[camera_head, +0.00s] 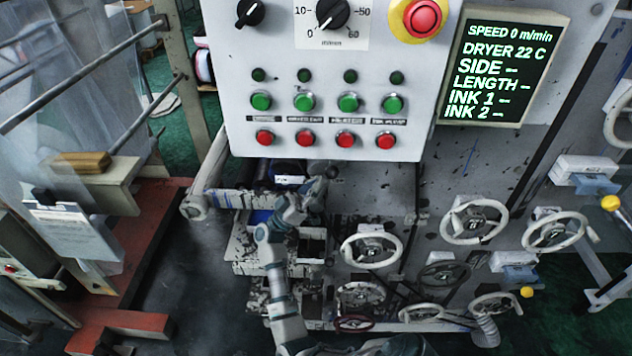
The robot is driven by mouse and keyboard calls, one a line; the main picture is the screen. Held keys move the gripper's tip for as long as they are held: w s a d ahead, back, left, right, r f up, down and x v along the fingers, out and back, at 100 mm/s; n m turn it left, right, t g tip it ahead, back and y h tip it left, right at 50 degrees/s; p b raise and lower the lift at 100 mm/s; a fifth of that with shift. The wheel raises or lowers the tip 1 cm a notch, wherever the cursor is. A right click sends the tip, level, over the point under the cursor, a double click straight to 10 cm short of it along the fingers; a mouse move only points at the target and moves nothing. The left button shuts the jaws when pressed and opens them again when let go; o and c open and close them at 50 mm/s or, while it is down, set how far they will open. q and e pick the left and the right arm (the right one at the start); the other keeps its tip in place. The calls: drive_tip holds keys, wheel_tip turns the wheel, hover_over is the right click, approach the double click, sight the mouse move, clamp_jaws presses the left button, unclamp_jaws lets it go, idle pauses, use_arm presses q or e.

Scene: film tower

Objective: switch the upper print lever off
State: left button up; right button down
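Two levers with yellow ball knobs show at the right. The upper lever's knob (610,202) sits beside a white box with a blue-grey block under it. The lower lever's knob (527,292) is below and left of it, near a similar box. I cannot read which is named the print lever. My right gripper (318,186) is at the end of the grey arm, below the control panel and far left of both levers. It is small and blends with the machine behind, so its fingers are unclear. My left gripper is not in view.
The control panel (325,105) with green and red buttons hangs above my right gripper. A screen (503,68) reads speed 0. Several white handwheels (372,251) stand out between my arm and the levers. A railing and red steps (122,328) are at the left.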

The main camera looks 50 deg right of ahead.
drive_tip(key=shift+d, duration=0.35)
drive_tip(key=shift+s, duration=0.1)
drive_tip(key=shift+a+f, duration=0.1)
drive_tip(key=shift+a, duration=0.05)
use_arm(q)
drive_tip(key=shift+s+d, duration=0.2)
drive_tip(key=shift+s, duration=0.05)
use_arm(e)
drive_tip(key=w+a+f, duration=0.2)
drive_tip(key=w+a, duration=0.5)
drive_tip(key=a, duration=0.5)
drive_tip(key=shift+a, duration=0.15)
drive_tip(key=shift+f, duration=0.1)
